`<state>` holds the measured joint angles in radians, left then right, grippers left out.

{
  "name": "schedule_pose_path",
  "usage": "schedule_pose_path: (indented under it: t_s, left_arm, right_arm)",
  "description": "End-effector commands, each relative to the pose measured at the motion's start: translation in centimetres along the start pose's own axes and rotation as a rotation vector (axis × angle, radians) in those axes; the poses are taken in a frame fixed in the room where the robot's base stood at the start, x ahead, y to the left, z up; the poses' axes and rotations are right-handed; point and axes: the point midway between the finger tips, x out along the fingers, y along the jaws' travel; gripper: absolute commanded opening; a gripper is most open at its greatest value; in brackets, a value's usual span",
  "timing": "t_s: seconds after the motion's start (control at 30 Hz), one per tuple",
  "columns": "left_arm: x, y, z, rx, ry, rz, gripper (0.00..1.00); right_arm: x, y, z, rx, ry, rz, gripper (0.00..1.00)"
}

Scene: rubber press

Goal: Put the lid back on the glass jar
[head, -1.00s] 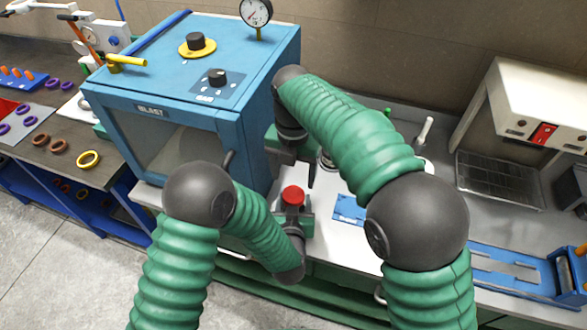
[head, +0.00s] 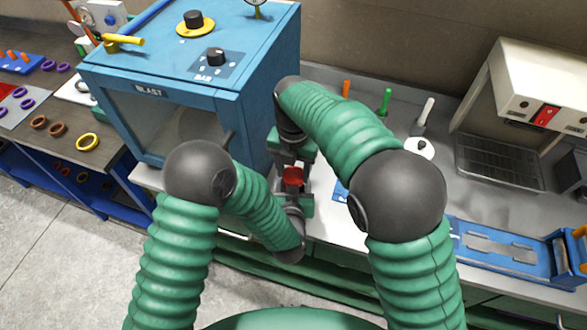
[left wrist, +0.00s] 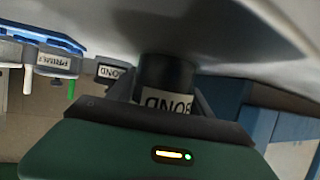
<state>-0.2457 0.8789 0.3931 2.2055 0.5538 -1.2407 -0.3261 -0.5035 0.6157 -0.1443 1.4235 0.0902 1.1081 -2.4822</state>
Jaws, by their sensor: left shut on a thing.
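My left gripper (head: 299,203) is shut on a small dark jar (left wrist: 166,80), labelled BOND, which shows between its fingers in the left wrist view. A red cap-like top (head: 292,177) shows at the jar's place in the head view. My right gripper (head: 291,158) points down from above, with its fingers close around the red top. I cannot tell whether they touch it or whether they are closed. A round white piece with a black knob (head: 419,148) sits on the bench to the right; I cannot tell whether it is a lid.
A blue blast cabinet (head: 190,90) stands close on the left. Orange, green (head: 385,101) and white handles (head: 424,113) stand at the back of the bench. A white press-like machine (head: 525,95) and a blue fixture (head: 505,250) are at right. Some grey bench between is clear.

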Motion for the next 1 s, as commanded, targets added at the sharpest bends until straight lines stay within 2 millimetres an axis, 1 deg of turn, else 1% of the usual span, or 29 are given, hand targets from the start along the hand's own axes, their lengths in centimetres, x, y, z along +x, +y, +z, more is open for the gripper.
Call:
schedule_pose_path:
  t_s: [0.03, 0.2, 0.23, 0.27, 0.37, 0.53, 0.6, 0.8, 0.83, 0.97, 1.0]
  left_arm:
    - [0.0, 0.02, -0.02, 0.0, 0.001, 0.0, 0.0]
    - [-0.01, 0.03, -0.02, 0.0, 0.0, 0.001, 0.0]
    - [-0.01, 0.03, -0.02, 0.0, 0.0, 0.001, 0.0]
    - [-0.01, 0.03, -0.02, 0.0, 0.0, 0.001, 0.0]
    - [-0.01, 0.04, -0.02, 0.0, 0.0, 0.001, 0.0]
    - [-0.01, 0.05, -0.01, 0.0, 0.0, 0.001, 0.0]
    - [-0.01, 0.05, -0.01, 0.0, 0.0, 0.001, 0.0]
    - [-0.02, 0.08, -0.01, 0.001, 0.0, 0.002, 0.0]
    - [-0.02, 0.08, -0.01, 0.001, 0.0, 0.002, 0.0]
    - [-0.02, 0.08, 0.0, 0.0, 0.0, 0.002, 0.0]
    - [-0.02, 0.08, 0.0, 0.0, 0.0, 0.002, 0.0]
  right_arm:
    - [-0.02, 0.03, 0.0, 0.0, 0.0, 0.001, 0.3]
    - [-0.03, 0.04, 0.0, 0.0, -0.001, 0.001, 0.07]
    - [-0.03, 0.04, 0.0, 0.0, 0.0, 0.001, 0.03]
    - [-0.03, 0.04, 0.0, 0.0, 0.0, 0.001, 0.02]
    - [-0.04, 0.05, 0.0, 0.052, 0.0, 0.001, 0.02]
    - [-0.04, 0.1, -0.02, 0.261, 0.0, 0.003, 0.02]
    - [-0.04, 0.11, -0.02, 0.286, 0.0, 0.003, 0.02]
    - [-0.05, 0.12, -0.02, 0.284, -0.001, 0.003, 0.02]
    - [-0.05, 0.13, -0.01, 0.284, -0.001, 0.003, 0.53]
    - [-0.05, 0.11, -0.01, 0.284, -0.001, 0.003, 0.7]
    - [-0.05, 0.09, -0.01, 0.283, -0.001, 0.002, 0.72]
